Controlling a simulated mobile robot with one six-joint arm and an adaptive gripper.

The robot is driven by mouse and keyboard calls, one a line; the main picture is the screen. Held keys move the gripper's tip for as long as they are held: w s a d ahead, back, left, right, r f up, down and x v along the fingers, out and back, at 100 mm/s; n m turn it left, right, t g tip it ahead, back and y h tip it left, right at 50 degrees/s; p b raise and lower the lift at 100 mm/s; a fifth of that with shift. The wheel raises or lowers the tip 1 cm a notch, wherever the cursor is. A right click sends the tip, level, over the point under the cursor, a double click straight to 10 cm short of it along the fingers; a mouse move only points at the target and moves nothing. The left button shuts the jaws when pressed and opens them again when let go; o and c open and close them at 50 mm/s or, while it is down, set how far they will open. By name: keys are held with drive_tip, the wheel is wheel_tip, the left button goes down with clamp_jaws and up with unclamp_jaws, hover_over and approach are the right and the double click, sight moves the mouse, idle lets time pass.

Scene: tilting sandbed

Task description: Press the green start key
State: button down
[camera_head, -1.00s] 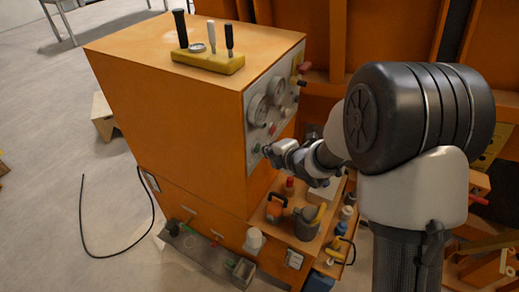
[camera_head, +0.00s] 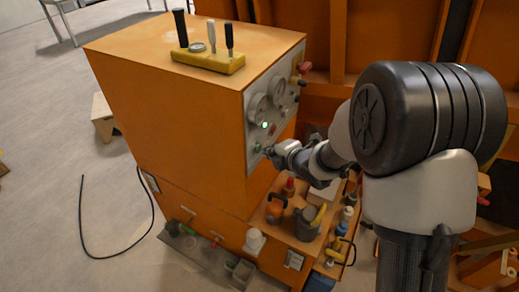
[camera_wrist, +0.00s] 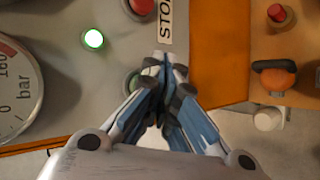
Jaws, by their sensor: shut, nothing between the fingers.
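The green start key (camera_wrist: 131,80) sits on the grey control panel. In the wrist view it is partly hidden behind my fingers, with only its left edge showing. In the head view the key (camera_head: 257,147) shows just left of my fingertips. My gripper (camera_wrist: 163,66) is shut and empty, its fingertips beside and partly over the key; I cannot tell whether they touch it. A small round lamp (camera_wrist: 94,39) on the panel glows green; it also shows in the head view (camera_head: 265,125).
A red button (camera_wrist: 141,6) and a STOP label (camera_wrist: 167,20) are near the fingertips. Pressure gauges (camera_head: 258,108) sit on the panel of the orange cabinet (camera_head: 180,120). Below my gripper, a shelf holds an orange-handled item (camera_head: 275,208) and a grey jug (camera_head: 306,224).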

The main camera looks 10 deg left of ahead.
drive_tip(key=shift+s+d, duration=0.1)
drive_tip(key=shift+d, duration=0.2)
drive_tip(key=shift+s+d, duration=0.3)
drive_tip(key=shift+d, duration=0.5)
drive_tip(key=shift+s+d, duration=0.3)
drive_tip(key=shift+d, duration=0.45)
drive_tip(key=shift+s+d, duration=0.3)
drive_tip(key=shift+d, duration=0.5)
drive_tip(key=shift+r, duration=0.1)
drive_tip(key=s+d+r+m+h, duration=0.7)
drive_tip(key=s+d+r+m, duration=0.2)
drive_tip(key=d+r+m, duration=0.45)
drive_tip(key=s+d+m+g, duration=0.1)
drive_tip(key=s+m+g, duration=0.3)
drive_tip(key=s+m, duration=0.9)
drive_tip(key=s, duration=1.1)
drive_tip(key=shift+s+r+g, duration=0.35)
drive_tip(key=shift+r+g, duration=0.05)
